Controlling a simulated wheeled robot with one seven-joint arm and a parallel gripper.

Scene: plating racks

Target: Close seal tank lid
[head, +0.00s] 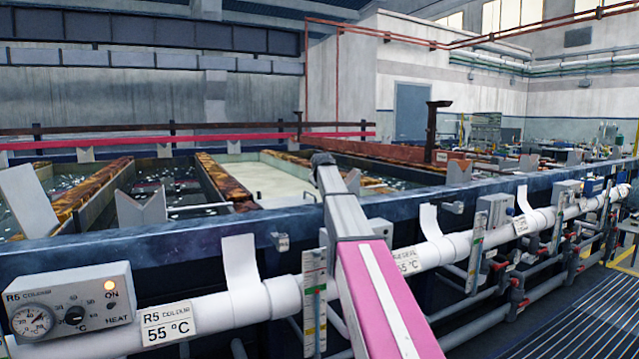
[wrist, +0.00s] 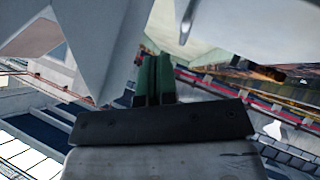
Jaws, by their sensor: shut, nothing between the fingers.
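The seal tank's label (head: 407,260), partly covered by my arm, hangs on the white pipe at the middle of the head view. Behind my arm, a pale flat surface (head: 262,183) lies between brown crusted rims; I cannot tell whether it is a lid or bath liquid. No lid handle is clear. My gripper (head: 322,160) is a small dark shape at the arm's far end, above the tank edge. In the wrist view its green fingers (wrist: 156,70) are together and empty. A pale notched plate (wrist: 90,40) is close on their left; I cannot tell whether they touch.
A dark blue tank rail (head: 230,235) runs across the front. Pale V-shaped saddles (head: 146,207) stand along it. The R5 control box (head: 72,304) and white pipe (head: 215,306) are in front. A grated walkway (head: 575,318) is clear at right.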

